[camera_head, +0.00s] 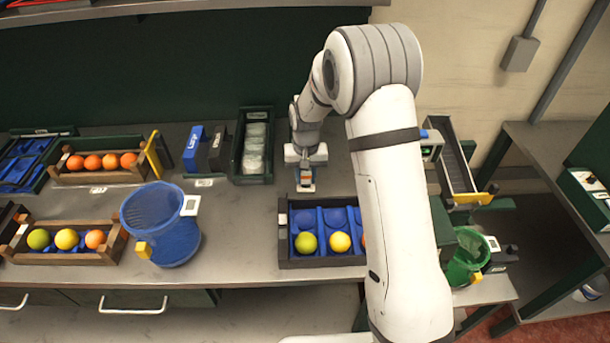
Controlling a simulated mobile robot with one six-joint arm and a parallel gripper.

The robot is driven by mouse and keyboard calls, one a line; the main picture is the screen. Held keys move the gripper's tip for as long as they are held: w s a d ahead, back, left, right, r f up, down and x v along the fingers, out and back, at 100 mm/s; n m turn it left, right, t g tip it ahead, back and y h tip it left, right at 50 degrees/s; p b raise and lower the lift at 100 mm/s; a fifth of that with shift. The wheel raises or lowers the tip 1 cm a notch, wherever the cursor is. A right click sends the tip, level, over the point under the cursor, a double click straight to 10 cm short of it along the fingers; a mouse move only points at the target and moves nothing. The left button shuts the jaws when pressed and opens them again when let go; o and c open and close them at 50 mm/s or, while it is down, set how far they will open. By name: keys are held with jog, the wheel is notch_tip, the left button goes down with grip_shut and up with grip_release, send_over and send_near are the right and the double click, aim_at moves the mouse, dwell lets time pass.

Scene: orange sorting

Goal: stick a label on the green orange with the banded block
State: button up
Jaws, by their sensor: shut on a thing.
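My gripper (306,184) points down over the table, behind the dark tray (283,240). It is shut on a small block (306,177) with an orange band, which looks like the banded block; the jaws partly cover it. A yellow-green orange (306,243) sits in the tray's front left blue pocket, in front of and below my gripper, apart from it. A yellow orange (340,242) sits to its right, and another orange fruit (364,240) is mostly hidden by my arm. A greener orange (38,239) lies in the front wooden crate (62,258) at left. No label is clearly visible.
A blue mesh basket (165,228) stands left of the tray. A crate of orange fruit (100,178) is behind it. A blue block-like device (195,148) and a dark bin with clear packets (240,150) stand at the back. A green basket (465,262) is at right.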

jog(key=shift+f+b, duration=0.55)
jog(key=shift+b, duration=0.05)
dwell(1.8)
jog(key=shift+r+p, duration=1.9)
jog(key=shift+r, duration=1.7)
jog(key=shift+f, duration=0.15)
